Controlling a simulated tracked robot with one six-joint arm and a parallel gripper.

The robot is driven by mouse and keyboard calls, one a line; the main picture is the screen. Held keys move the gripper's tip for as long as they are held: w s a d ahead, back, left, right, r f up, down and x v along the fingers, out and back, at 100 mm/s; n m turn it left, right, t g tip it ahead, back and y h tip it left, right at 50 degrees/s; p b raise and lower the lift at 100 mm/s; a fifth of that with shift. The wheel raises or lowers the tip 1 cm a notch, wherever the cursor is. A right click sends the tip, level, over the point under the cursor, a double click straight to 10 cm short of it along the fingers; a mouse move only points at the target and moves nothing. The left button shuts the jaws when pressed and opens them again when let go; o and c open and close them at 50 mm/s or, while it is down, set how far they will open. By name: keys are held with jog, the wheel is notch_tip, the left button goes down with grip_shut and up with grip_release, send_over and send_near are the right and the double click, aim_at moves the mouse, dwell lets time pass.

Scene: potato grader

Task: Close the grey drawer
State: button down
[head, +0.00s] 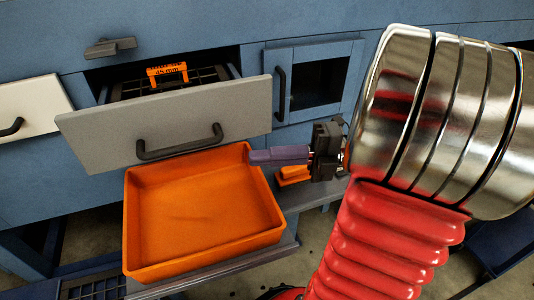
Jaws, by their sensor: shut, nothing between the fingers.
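The grey drawer (180,122) stands pulled out from the blue machine in the head view, with a black bar handle (180,143) on its front. Inside it lies a dark grid with an orange label piece (167,74) marked 45 mm. My gripper (255,156) is shut and empty, its purple fingers pointing left. In the picture it is below and right of the drawer's handle, over the right rim of the orange tray. I cannot tell how far it is from the drawer front.
An empty orange tray (130,225) sits on a shelf below the drawer. A pale drawer front (30,108) is at the left. A blue framed door (318,83) with a dark window and black handle is right of the drawer. A small orange object (293,174) lies behind my gripper.

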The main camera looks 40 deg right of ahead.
jog(key=w+a, duration=0.5)
jog(key=w, duration=0.2)
jog(key=shift+w+a, duration=0.25)
jog(key=shift+w, duration=0.1)
dwell(0.4)
jog(key=w+d, duration=0.3)
jog(key=w, duration=0.8)
jog(key=shift+w+d, duration=0.15)
jog(key=shift+w, duration=0.25)
